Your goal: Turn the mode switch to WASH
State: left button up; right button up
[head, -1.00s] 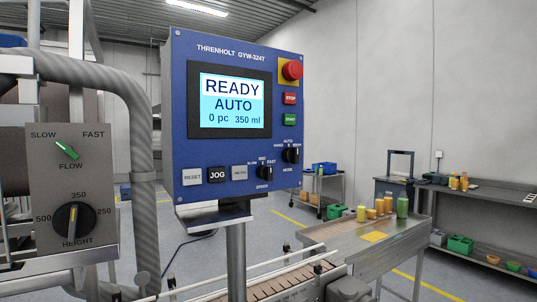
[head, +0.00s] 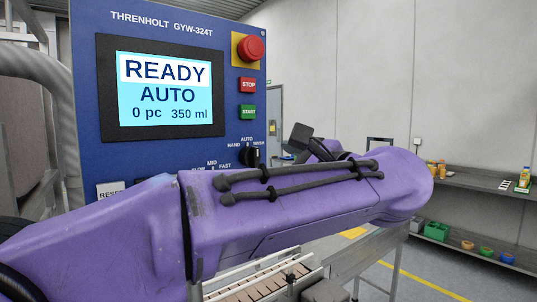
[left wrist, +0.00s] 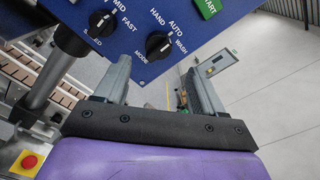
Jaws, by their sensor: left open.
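The mode switch is a black knob on the blue control panel (head: 85,60). In the head view the knob (head: 250,156) shows just above my purple left arm. In the left wrist view the mode knob (left wrist: 159,45) sits between the labels HAND, AUTO and WASH, with WASH to its right. The panel screen (head: 165,90) reads READY, AUTO, 0 pc, 350 ml. My left gripper (left wrist: 160,88) is open and empty, its two fingers spread below the knob in the wrist view, apart from it. My right gripper is not in view.
The speed knob (left wrist: 101,23) is left of the mode knob in the wrist view. The START (head: 247,112) and STOP (head: 248,85) buttons and red emergency button (head: 250,48) are above the mode knob. A conveyor (head: 262,285) runs below. My arm covers the panel's lower part.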

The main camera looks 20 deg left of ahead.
aim_at(257, 158)
pick_arm(q)
jog(key=p+x, duration=0.2)
jog(key=x, duration=0.5)
jog(key=shift+w+a, duration=0.15)
jog(key=shift+a, duration=0.2)
